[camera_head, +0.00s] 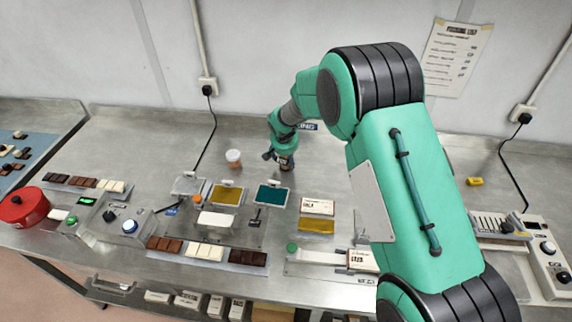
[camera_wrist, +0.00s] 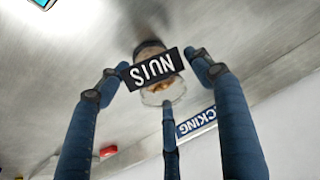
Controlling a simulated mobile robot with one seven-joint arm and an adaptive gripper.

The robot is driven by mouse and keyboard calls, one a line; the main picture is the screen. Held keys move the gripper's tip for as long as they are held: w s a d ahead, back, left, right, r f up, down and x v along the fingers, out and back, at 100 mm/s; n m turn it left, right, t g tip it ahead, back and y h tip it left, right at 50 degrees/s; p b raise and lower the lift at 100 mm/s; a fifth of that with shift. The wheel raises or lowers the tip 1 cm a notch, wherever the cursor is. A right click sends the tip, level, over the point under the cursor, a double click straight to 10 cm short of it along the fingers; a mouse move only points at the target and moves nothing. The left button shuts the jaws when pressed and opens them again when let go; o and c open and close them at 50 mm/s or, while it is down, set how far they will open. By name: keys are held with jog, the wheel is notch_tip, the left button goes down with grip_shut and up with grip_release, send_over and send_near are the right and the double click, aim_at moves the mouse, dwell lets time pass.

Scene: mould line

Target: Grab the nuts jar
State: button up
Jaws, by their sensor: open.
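The nuts jar (camera_wrist: 163,93) is in the wrist view, with a black label reading "NUTS" upside down and a pale rounded end. My gripper (camera_wrist: 160,82) has its three blue fingers spread around the jar, left, right and below, with gaps visible at the sides. Whether any finger touches it I cannot tell. In the head view my gripper (camera_head: 279,157) points down at the back of the bench, and a dark, brownish part of the jar (camera_head: 286,164) shows at its fingers. The rest of the jar is hidden there.
A second jar with a white lid (camera_head: 233,157) stands left of my gripper. A blue sign ending in "CKING" (camera_wrist: 196,123) is close behind the jar. Colored trays (camera_head: 272,195), chocolate bars and a red pot (camera_head: 23,207) stand in front and left.

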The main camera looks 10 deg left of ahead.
jog(key=shift+w+f, duration=0.15)
jog(key=shift+f, duration=0.1)
jog(key=shift+c, duration=0.5)
jog(key=c, duration=1)
jog(key=shift+o, duration=0.2)
